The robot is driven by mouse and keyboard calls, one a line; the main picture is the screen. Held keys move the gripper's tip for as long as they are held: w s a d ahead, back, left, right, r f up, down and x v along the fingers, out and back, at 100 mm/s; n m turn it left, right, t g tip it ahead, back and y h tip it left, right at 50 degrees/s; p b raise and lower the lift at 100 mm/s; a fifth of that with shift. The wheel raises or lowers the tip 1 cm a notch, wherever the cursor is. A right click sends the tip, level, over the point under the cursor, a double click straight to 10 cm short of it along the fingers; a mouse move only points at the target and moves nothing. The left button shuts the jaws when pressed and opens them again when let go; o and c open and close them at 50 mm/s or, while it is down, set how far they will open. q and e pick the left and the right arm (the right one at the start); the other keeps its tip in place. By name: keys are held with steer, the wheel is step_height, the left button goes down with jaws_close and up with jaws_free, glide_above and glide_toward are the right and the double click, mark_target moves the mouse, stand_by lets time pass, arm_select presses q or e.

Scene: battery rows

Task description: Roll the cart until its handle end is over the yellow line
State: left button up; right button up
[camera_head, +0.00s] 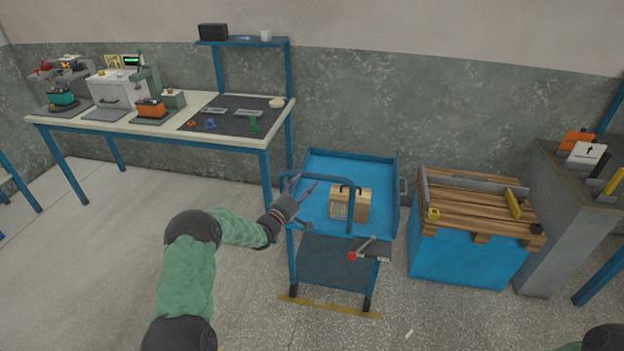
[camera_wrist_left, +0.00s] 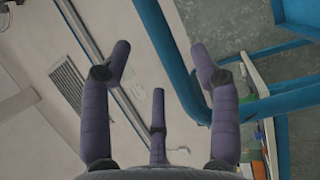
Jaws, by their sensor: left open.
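The blue cart (camera_head: 391,215) stands on the floor in the middle of the head view. Its blue tube handle (camera_head: 318,178) rises at the near end. The yellow line (camera_head: 330,307) lies on the floor by the cart's near wheels, partly hidden by them. My left gripper (camera_head: 299,189) is open at the left part of the handle. In the left wrist view, the spread fingers (camera_wrist_left: 162,70) have a blue tube (camera_wrist_left: 168,50) between them. Contact cannot be told. My right gripper is out of view.
A tan box (camera_head: 350,203) sits on the cart's top tray, and a red-tipped tool (camera_head: 368,248) lies lower at its near end. A blue crate with a wooden top (camera_head: 470,258) stands close on the right. A workbench (camera_head: 150,128) is behind left. Floor in front is clear.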

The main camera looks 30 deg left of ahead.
arm_select(q)
steer(key=v, duration=0.5)
steer(key=shift+s+f, duration=0.1)
steer(key=shift+s, duration=0.2)
steer(key=s+d+f+m+g, duration=0.2)
steer(key=s+d+f+g, duration=0.3)
steer(key=d+f, duration=0.45)
steer(key=s+d+f+m+g, duration=0.35)
steer(key=d+f, duration=0.35)
steer(key=f, duration=0.6)
steer(key=s+d+f+m+g, duration=0.2)
steer(key=s+d+g, duration=0.1)
steer(key=s, duration=0.6)
steer(key=s+d+f+m+g, duration=0.3)
steer(key=s+d, duration=0.3)
steer(key=s, duration=0.4)
steer(key=s+d+f+m+g+p, duration=0.1)
steer(key=s+d+g, duration=0.4)
steer(key=s, duration=0.5)
step_height(320, 180, down, 2)
steer(key=shift+m+h, duration=0.4)
steer(key=shift+m, duration=0.25)
